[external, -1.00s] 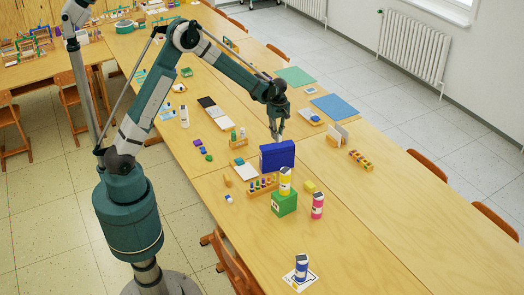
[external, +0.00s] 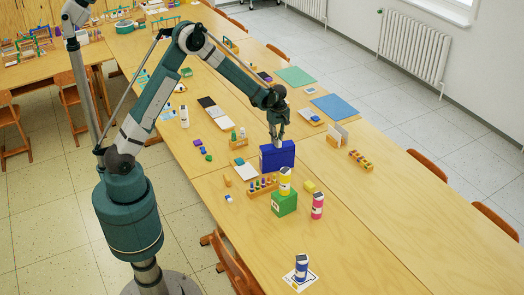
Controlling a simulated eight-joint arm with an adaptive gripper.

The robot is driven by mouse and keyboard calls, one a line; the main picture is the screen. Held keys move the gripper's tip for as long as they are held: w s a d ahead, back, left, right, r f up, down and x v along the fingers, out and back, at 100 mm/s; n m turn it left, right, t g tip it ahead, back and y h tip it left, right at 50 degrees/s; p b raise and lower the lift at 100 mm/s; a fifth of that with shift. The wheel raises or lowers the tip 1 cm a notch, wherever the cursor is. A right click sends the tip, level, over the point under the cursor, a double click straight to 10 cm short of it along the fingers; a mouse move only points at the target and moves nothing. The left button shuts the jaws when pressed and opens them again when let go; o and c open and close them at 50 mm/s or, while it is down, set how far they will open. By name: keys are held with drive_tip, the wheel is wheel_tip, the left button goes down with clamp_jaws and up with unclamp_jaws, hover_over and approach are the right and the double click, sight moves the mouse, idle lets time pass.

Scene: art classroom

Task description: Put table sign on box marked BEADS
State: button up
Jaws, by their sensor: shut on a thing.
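My gripper (external: 278,137) points down over a dark blue box-like thing (external: 284,158) in the middle of the table. Its fingertips overlap the upper edge of this blue thing, and it appears shut on it there. No lettering can be read on it, so I cannot tell whether it is the table sign or the box marked BEADS. A green box (external: 283,205) stands nearer, with a yellow bottle (external: 285,181) upright on top.
A pink bottle (external: 317,205) stands right of the green box. A rack of colored pegs (external: 262,187) lies in front of the blue thing. A blue bottle (external: 301,267) stands on a white card at the near end. The table's right side is largely clear.

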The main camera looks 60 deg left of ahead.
drive_tip(key=shift+f, duration=0.2)
drive_tip(key=o, duration=0.7)
drive_tip(key=shift+r, duration=0.2)
drive_tip(key=shift+r, duration=6)
